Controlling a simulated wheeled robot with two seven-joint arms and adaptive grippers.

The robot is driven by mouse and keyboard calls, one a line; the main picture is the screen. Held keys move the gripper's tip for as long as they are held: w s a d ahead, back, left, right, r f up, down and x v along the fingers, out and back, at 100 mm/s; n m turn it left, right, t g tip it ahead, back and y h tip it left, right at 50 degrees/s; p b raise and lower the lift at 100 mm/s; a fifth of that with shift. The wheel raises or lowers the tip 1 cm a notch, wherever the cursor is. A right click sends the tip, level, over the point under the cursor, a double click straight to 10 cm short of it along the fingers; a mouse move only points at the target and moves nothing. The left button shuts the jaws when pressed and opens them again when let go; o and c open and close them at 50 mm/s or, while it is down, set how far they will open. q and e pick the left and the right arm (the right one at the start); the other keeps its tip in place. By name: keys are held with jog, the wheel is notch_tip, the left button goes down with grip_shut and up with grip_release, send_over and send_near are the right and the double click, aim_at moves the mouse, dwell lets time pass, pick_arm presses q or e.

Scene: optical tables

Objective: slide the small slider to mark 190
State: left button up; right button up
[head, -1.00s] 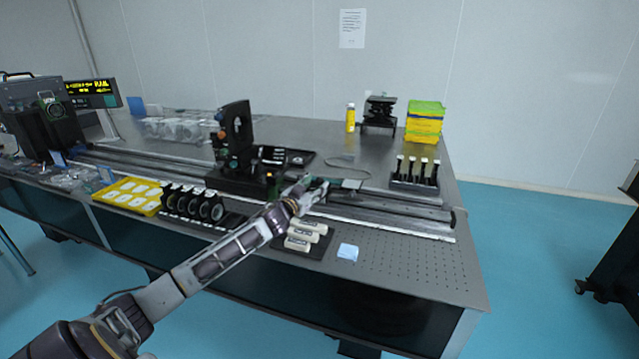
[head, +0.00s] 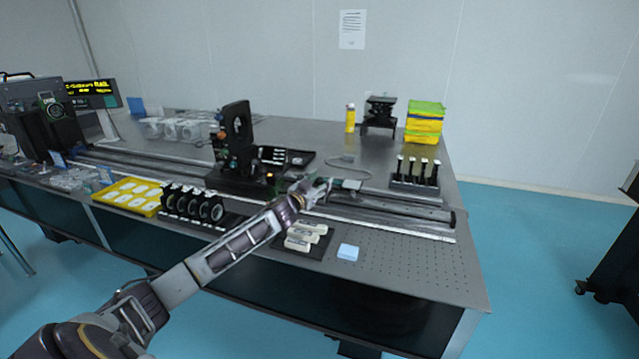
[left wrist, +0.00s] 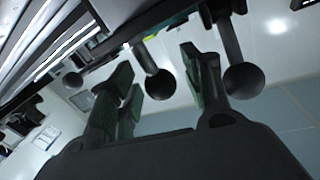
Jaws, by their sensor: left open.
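A long metal rail (head: 400,207) runs along the table. A small grey-green piece on it, which looks like the small slider (head: 347,184), sits just right of my left gripper (head: 322,184). In the left wrist view, my left gripper (left wrist: 156,66) is open, with green finger pads. A black ball knob (left wrist: 160,85) on a stem appears between its fingers. Another ball knob (left wrist: 243,80) is to the right of the fingers. Whether the fingers touch the knob I cannot tell. Scale marks are too small to read. My right gripper is not seen.
A larger black mount (head: 237,145) stands on the rail left of the gripper. A rack of black posts (head: 417,172) stands behind the rail's right part. The perforated right front is mostly clear.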

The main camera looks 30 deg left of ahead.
pick_arm(q)
jog(key=shift+c, duration=0.5)
grip_shut()
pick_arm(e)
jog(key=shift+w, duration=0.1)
pick_arm(q)
jog(key=shift+d, duration=0.1)
jog(key=shift+w+d, duration=0.2)
jog(key=shift+d, duration=0.65)
jog(key=w+d+b, duration=0.1)
jog(key=w+d, duration=0.2)
jog(key=d, duration=1.1)
jog(key=w+d+b, duration=0.1)
jog(key=w+d, duration=0.3)
jog(key=d, duration=1)
jog(key=shift+b, duration=0.3)
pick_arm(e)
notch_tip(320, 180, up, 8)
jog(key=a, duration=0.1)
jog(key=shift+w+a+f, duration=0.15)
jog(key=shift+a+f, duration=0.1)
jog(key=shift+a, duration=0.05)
pick_arm(q)
jog(key=shift+d, duration=0.15)
